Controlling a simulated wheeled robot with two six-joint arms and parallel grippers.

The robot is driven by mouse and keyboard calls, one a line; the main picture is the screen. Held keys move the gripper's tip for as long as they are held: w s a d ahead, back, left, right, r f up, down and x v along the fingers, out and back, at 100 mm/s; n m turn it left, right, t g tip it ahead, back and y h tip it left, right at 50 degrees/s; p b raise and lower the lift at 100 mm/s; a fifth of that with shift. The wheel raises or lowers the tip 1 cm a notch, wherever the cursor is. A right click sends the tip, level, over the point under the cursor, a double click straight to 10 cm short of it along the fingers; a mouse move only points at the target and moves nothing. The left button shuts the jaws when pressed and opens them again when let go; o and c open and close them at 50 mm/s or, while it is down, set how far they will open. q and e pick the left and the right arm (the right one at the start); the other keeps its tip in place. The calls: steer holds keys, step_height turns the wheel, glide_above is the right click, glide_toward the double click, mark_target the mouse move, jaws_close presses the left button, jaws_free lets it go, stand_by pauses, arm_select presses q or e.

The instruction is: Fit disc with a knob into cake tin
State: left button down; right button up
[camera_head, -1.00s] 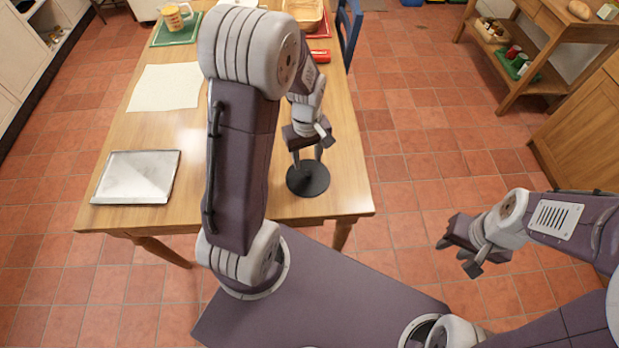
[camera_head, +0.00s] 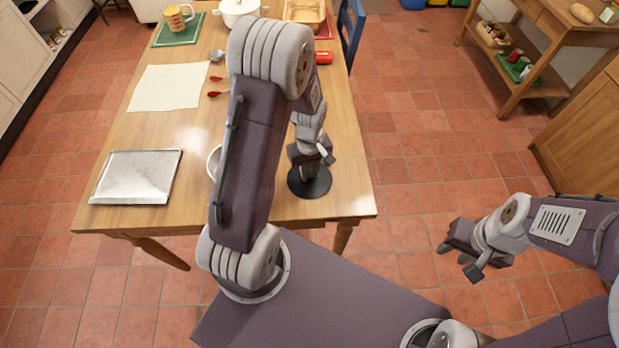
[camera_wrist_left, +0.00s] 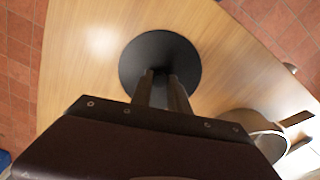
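The black disc (camera_head: 310,185) lies flat on the table near its front right corner. It also shows in the left wrist view (camera_wrist_left: 160,52). My left gripper (camera_wrist_left: 160,80) points down at the disc's middle, fingers on either side of a dark part that looks like the knob. I cannot tell whether they grip it. A round, pale tin (camera_head: 213,163), likely the cake tin, is mostly hidden behind my left arm. Its rim shows in the left wrist view (camera_wrist_left: 262,128). My right gripper (camera_head: 458,260) is open and empty, off the table to the right.
A metal tray (camera_head: 137,177) lies at the table's front left, with a cream cloth (camera_head: 168,87) behind it. Red-handled utensils (camera_head: 217,94) lie mid-table. A white pot (camera_head: 238,12) and a wooden box (camera_head: 303,12) stand at the back. The table's right edge is close to the disc.

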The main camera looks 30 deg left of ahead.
mark_target(310, 174)
arm_select(q)
step_height(310, 174, up, 4)
steer(key=shift+w+r+p, duration=0.1)
steer(key=shift+r+p, duration=0.1)
steer(key=shift+p, duration=0.3)
steer(key=s+d+r+p, duration=0.1)
steer(key=s+d+r, duration=0.5)
steer(key=d, duration=0.3)
steer(key=shift+s+r, duration=0.3)
steer(key=shift+s, duration=0.45)
